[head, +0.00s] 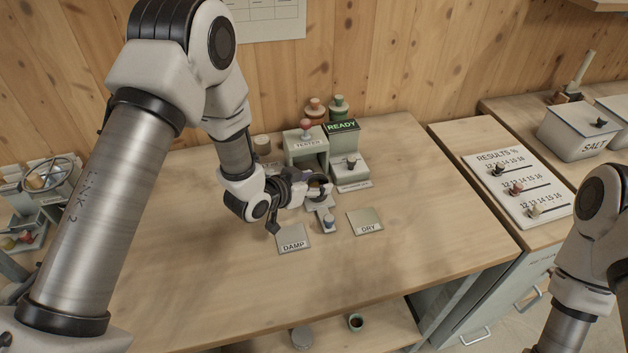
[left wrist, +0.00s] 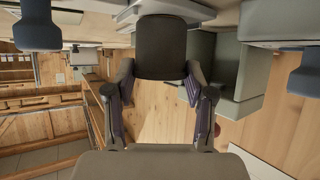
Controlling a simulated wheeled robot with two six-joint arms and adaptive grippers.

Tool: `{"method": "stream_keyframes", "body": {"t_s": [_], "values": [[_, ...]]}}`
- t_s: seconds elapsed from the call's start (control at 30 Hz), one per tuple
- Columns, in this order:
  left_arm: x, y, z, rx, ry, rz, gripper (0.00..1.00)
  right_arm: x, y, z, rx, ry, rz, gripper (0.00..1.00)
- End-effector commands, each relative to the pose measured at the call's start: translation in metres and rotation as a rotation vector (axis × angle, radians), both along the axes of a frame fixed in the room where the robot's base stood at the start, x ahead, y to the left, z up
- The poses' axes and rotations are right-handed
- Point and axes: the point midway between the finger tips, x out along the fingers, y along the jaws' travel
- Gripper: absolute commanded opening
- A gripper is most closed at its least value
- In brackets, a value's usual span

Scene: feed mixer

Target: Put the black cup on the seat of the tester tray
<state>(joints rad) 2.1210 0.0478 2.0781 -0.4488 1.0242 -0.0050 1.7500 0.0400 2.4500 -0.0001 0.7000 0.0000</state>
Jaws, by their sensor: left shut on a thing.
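My left gripper (head: 313,188) is shut on the black cup (head: 321,182), which has something brownish inside. In the left wrist view the dark cup (left wrist: 160,48) sits between the two fingertips (left wrist: 160,82). The cup is held in front of the grey tester (head: 304,146) and its lit READY display (head: 341,127). A small pale plate, perhaps the tester tray (head: 318,204), shows under the cup, mostly covered. I cannot tell whether the cup touches it. My right arm shows at the right edge, but its gripper is out of the picture.
A small blue-knobbed piece (head: 329,222) stands just in front of the cup. The DAMP card (head: 293,238) and DRY card (head: 365,221) lie on either side. A block with a black knob (head: 350,168) stands right of the tester. The bench front is clear. Another cup (head: 355,322) sits on the lower shelf.

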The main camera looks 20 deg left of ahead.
Motion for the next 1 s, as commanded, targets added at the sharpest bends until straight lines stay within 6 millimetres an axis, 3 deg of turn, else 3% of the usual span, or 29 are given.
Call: {"method": "stream_keyframes", "body": {"t_s": [0.17,0.2,0.23,0.27,0.67,1.0], "values": [[0.000,0.000,-0.005,0.000,0.000,0.000,0.19,0.000,0.000,-0.004,0.000,0.000,0.000,0.40],[0.000,0.000,-0.004,0.000,0.000,0.000,0.65,0.000,0.000,-0.003,0.000,0.000,0.000,0.40],[0.000,0.000,-0.003,0.000,0.000,0.000,0.75,0.000,0.000,-0.003,0.000,0.000,0.000,0.40],[0.000,0.000,-0.003,0.000,0.000,0.000,0.79,0.000,0.000,-0.003,0.000,0.000,0.000,0.40],[-0.004,0.002,0.002,-0.001,0.001,0.002,0.79,0.000,0.000,-0.002,0.000,0.000,0.000,0.40],[-0.068,0.030,0.039,-0.007,0.000,0.006,0.79,0.000,0.000,-0.020,0.000,0.000,0.000,0.40]]}}
